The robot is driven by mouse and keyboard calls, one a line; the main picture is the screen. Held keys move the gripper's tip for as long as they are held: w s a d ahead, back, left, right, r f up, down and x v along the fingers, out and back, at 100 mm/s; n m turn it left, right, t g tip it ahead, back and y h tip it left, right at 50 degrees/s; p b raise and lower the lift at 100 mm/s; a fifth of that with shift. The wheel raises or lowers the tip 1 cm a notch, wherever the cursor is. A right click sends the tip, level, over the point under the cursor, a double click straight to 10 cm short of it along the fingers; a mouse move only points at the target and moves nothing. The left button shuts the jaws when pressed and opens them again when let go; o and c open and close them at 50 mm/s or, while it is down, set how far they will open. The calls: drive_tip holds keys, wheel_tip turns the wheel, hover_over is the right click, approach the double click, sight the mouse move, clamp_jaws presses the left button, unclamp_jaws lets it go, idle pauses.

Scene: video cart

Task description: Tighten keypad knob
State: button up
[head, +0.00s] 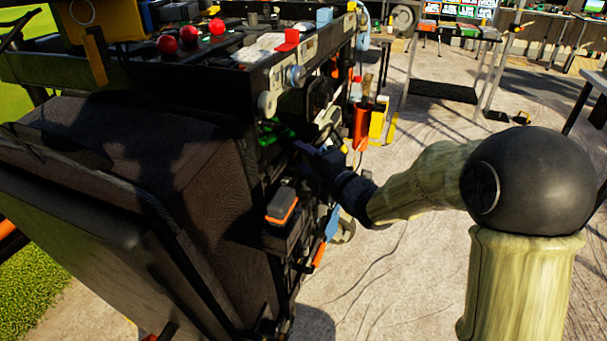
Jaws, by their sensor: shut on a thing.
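My gripper (312,155) is at the right side of the black video cart (130,72), halfway up, among dark parts. My arm comes in from the right. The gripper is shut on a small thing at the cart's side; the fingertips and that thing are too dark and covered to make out. I cannot pick out the keypad or say for sure which part is its knob. Two pale round knobs stick out of the cart's upper right edge, one grey-blue (296,76) and one whitish (266,104); both are clear of my gripper.
An orange-and-grey device (281,206) sits on the cart below my gripper. A red-orange cup (362,122) and a yellow part (378,118) hang beyond it. Red balls (188,36) stand on the cart top. A metal-framed table (455,38) stands behind. The floor at right is mostly clear.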

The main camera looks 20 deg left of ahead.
drive_tip(key=f+t+y+b, duration=0.1)
drive_tip(key=b, duration=0.3)
drive_tip(key=shift+w+d+m+b, duration=0.1)
drive_tip(key=shift+m+b, duration=0.2)
drive_tip(key=shift+m, duration=0.1)
drive_tip(key=shift+r+y+b, duration=0.25)
drive_tip(key=shift+y+b, duration=0.05)
drive_tip(key=shift+w+d, duration=0.1)
drive_tip(key=shift+w, duration=0.05)
drive_tip(key=o, duration=1)
drive_tip(key=shift+w+d+t, duration=0.1)
drive_tip(key=shift+d+t, duration=0.05)
drive_tip(key=shift+t, duration=0.15)
drive_tip(key=p+v, duration=0.2)
drive_tip(key=v, duration=1.5)
drive_tip(key=shift+s, duration=0.35)
